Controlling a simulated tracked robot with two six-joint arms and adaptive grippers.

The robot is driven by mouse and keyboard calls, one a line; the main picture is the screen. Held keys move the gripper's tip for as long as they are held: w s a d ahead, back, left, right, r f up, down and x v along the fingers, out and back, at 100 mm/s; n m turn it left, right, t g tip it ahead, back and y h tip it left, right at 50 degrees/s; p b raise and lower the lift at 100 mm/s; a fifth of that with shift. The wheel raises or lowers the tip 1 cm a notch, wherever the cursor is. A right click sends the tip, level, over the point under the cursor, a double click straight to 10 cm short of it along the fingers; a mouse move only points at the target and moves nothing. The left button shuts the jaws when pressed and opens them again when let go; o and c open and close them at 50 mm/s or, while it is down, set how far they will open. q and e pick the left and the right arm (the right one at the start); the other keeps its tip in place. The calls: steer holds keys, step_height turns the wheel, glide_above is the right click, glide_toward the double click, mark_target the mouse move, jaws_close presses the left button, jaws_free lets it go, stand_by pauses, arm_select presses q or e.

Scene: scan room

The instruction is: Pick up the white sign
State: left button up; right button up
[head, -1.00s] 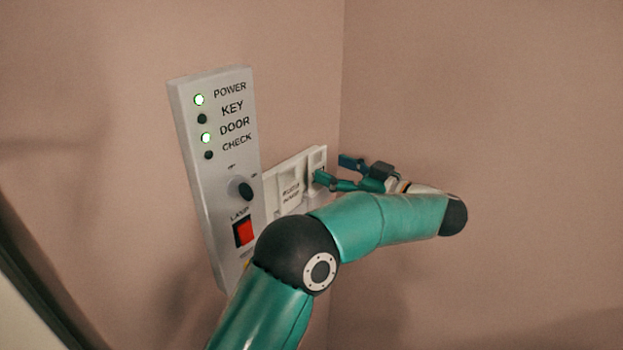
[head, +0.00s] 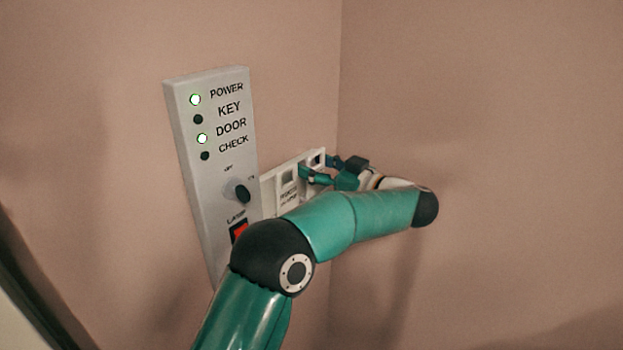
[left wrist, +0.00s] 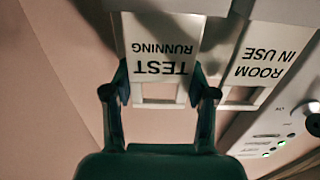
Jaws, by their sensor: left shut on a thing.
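A white sign (left wrist: 150,30) reading "TEST RUNNING" shows upside down in the left wrist view. My left gripper (left wrist: 160,84) is shut on it, one finger at each side of its framed end with the opening. In the head view my left gripper (head: 318,168) is at the right end of the white holder by the corner, and its fingers and arm hide most of that sign. A second white sign (left wrist: 263,55) reading "ROOM IN USE" is beside it, and it also shows in the head view (head: 289,194). My right gripper is not in view.
A grey wall panel (head: 186,130) with lamps, a black key knob (head: 242,193) and a red switch (head: 239,232) stands close left of the signs. My left arm passes in front of its lower part. The right wall (head: 500,150) is bare.

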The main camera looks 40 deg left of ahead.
arm_select(q)
step_height(320, 180, up, 11)
steer(key=shift+f+p, duration=0.1)
steer(key=shift+p, duration=0.5)
step_height(320, 180, up, 9)
steer(key=p, duration=0.3)
stand_by(0.4)
